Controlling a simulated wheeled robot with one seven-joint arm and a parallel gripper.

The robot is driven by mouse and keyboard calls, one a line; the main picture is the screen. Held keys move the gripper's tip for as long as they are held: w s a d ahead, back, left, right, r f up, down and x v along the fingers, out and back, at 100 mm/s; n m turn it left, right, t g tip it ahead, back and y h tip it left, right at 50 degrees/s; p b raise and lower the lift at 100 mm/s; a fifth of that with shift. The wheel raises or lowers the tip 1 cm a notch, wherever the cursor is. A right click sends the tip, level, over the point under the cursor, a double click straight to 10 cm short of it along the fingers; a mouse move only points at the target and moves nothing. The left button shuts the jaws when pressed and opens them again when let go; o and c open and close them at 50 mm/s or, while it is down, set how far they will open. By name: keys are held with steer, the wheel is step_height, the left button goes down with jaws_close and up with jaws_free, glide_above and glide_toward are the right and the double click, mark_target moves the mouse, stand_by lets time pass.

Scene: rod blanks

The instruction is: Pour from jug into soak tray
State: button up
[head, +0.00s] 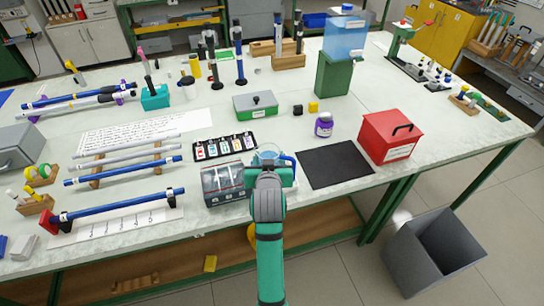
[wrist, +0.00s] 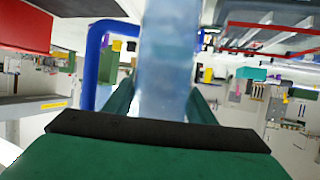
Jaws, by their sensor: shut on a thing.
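My gripper (head: 268,172) is shut on a clear jug (head: 267,154) with a blue handle (head: 286,159), near the front edge of the bench. In the wrist view the jug (wrist: 168,60) stands between the two green fingers, with its blue handle (wrist: 92,65) to the left. The jug looks pale blue and see-through; I cannot tell its fill level or tilt. A green tray with a grey lid and dark knob (head: 256,105) sits behind the jug. It may be the soak tray, but I cannot tell for sure.
A windowed grey case (head: 223,184) and a black strip of coloured cards (head: 224,147) lie left of my gripper. A dark mat (head: 335,167), purple jar (head: 323,125) and red box (head: 390,136) are to the right. A blue tank on a green stand (head: 333,73) is behind.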

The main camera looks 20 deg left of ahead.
steer(key=a+n+h, duration=0.1)
steer(key=a, duration=0.1)
steer(key=a+f+n+h, duration=0.1)
steer(key=n+h, duration=0.1)
steer(key=shift+a, duration=0.4)
steer(key=shift+w+d, duration=0.1)
steer(key=shift+d, duration=0.1)
stand_by(0.6)
steer(key=shift+n, duration=0.3)
steer(key=shift+h, duration=0.3)
